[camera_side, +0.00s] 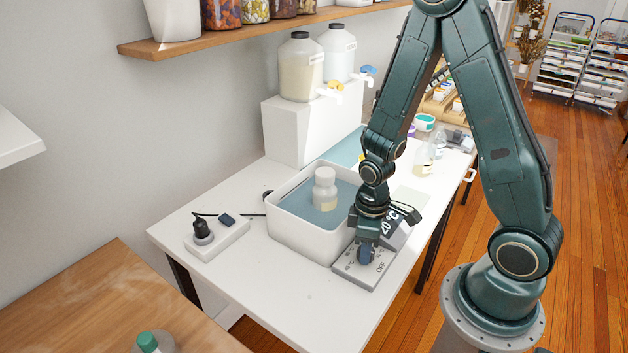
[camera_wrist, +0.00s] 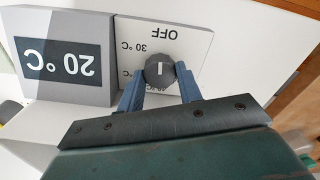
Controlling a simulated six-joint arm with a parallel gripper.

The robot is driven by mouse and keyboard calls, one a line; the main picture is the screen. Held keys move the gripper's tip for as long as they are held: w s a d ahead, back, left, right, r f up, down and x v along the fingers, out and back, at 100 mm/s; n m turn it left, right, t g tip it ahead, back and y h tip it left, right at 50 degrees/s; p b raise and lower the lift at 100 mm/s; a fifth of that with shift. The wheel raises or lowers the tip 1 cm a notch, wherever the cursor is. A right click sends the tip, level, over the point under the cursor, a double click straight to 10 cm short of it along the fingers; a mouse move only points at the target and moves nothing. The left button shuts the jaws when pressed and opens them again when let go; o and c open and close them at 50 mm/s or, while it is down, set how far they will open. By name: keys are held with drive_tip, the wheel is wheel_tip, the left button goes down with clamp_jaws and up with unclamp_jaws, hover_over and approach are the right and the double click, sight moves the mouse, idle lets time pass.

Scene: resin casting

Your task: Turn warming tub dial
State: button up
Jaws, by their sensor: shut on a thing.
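The warming tub (camera_side: 312,239) is a white box of bluish water on the white table. A white-capped bottle (camera_side: 325,188) stands in it. The grey control panel (camera_side: 345,270) is at its front right, with OFF and temperature marks. In the wrist view the dark round dial (camera_wrist: 160,69) has a white pointer line that looks directed toward OFF. The display (camera_wrist: 55,60) reads 20 °C, upside down in that view. My gripper (camera_wrist: 160,80) has its two blue fingers shut on the dial, one each side.
A power strip (camera_side: 216,240) with a plug lies left of the tub. Two jugs (camera_side: 301,68) with taps stand on a white block (camera_side: 302,132) behind it. A shelf with jars (camera_side: 255,25) hangs above. The table's front is clear.

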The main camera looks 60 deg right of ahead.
drive_tip(key=n, duration=0.6)
drive_tip(key=shift+n, duration=0.3)
drive_tip(key=n, duration=0.3)
drive_tip(key=shift+n, duration=0.4)
drive_tip(key=n, duration=0.3)
drive_tip(key=shift+n, duration=0.3)
drive_tip(key=n, duration=0.4)
drive_tip(key=shift+n, duration=2.2)
drive_tip(key=o, duration=1)
